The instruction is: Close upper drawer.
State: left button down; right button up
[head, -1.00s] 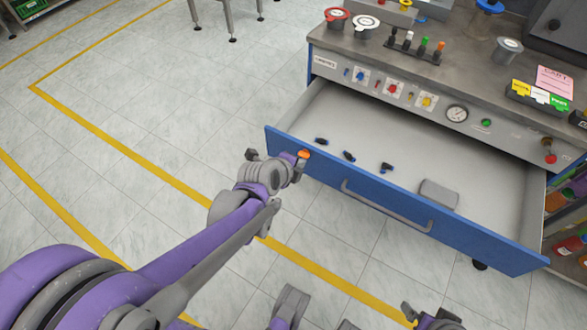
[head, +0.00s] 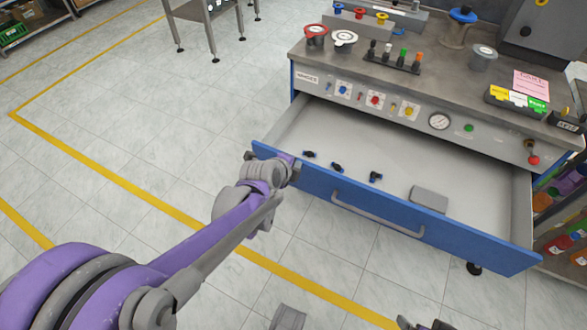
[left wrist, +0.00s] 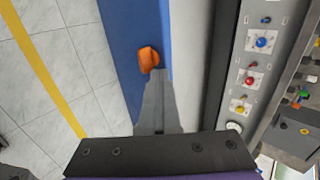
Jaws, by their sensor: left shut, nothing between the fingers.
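The upper drawer is open, pulled well out of the workbench. In the head view its blue front (head: 460,240) with a grey bar handle (head: 375,215) faces me. My left gripper (head: 290,165) is at the left end of that front. In the left wrist view the gripper's fingers (left wrist: 157,85) are shut and empty, with their tips beside an orange piece (left wrist: 148,58) over the blue drawer front (left wrist: 125,20). I cannot tell whether they touch it. The head view hides that piece. My right gripper (head: 425,325) is only partly in view at the bottom edge.
Several small dark-blue fittings (head: 336,167) and a grey block (head: 429,199) lie in the drawer. The workbench top (head: 420,85) holds capped jars, a rack and coloured cards. Shelves with bottles stand at right.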

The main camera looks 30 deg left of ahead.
pick_arm(q)
jog(key=w+p, duration=0.2)
jog(key=w, duration=2.3)
jog(key=shift+w, duration=0.15)
